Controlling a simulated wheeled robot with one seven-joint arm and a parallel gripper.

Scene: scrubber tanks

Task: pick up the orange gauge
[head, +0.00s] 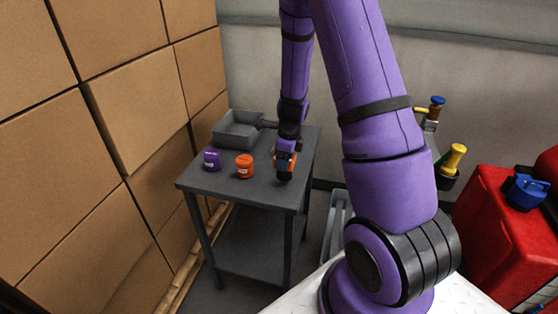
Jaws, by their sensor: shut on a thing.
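My gripper (285,172) is low over the right part of the dark grey table, pointing down. It is shut on an orange thing (292,158), which I take to be the orange gauge. Only small orange patches show around the fingers, so its shape is mostly hidden. I cannot tell whether it touches the tabletop. A second orange thing, a round pot with a pale label (244,166), stands upright on the table to the left of my gripper, apart from it.
A purple labelled pot (211,160) stands left of the orange pot. A grey open bin (238,130) sits at the table's back left. Stacked cardboard boxes (130,110) rise close on the left. A red tank (505,235) with a blue cap stands at right.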

